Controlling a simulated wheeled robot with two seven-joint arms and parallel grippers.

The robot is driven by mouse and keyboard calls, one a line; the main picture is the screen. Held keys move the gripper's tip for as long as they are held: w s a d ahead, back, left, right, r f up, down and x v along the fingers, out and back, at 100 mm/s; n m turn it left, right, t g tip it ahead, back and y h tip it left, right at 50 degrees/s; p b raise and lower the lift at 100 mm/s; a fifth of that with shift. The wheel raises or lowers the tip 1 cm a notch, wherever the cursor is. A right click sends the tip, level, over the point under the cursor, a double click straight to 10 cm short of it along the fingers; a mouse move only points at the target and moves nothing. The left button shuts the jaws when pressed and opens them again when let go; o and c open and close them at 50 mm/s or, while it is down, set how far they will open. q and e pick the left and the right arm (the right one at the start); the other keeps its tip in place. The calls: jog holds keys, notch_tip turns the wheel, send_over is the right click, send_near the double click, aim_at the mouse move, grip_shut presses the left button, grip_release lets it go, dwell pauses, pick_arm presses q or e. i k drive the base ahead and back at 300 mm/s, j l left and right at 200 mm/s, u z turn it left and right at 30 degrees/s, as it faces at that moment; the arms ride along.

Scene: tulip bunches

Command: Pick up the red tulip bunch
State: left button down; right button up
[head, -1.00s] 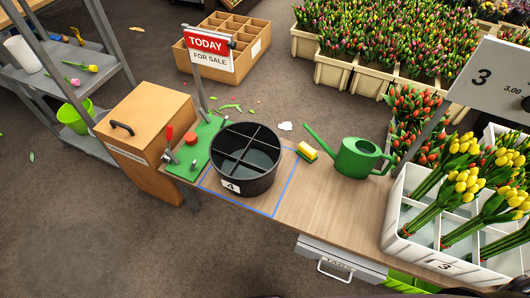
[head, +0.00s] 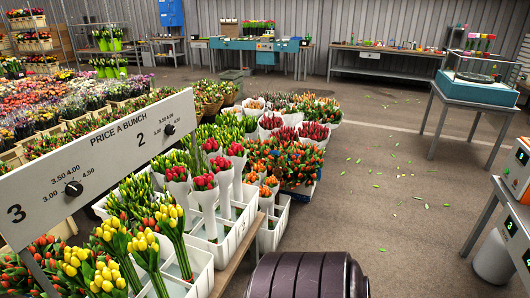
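Several red tulip bunches in white wrapping stand in a white divided crate (head: 231,243) left of centre. One red tulip bunch (head: 204,183) is nearest the front, another red bunch (head: 177,174) is to its left, and more are behind them. Yellow tulip bunches (head: 143,243) stand in white compartments nearer the front. Orange-red tulips (head: 270,182) are just right of the red ones. Neither of my grippers shows in the head view, so what they hold cannot be seen.
A white price sign (head: 95,160) stands at left, in front of part of the flowers. A wooden table edge (head: 238,258) runs beside the crate. Open floor (head: 390,215) lies to the right. Grey tables with machines stand at far right and back.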

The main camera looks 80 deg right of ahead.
aim_at(204, 188)
jog(key=z, duration=1.9)
jog(key=i+l+u, duration=0.15)
jog(key=u, duration=0.3)
jog(key=l+u, duration=0.25)
jog(key=u, duration=0.2)
jog(key=i+l+u, duration=0.1)
jog(key=l+u, duration=0.3)
jog(key=j, duration=0.1)
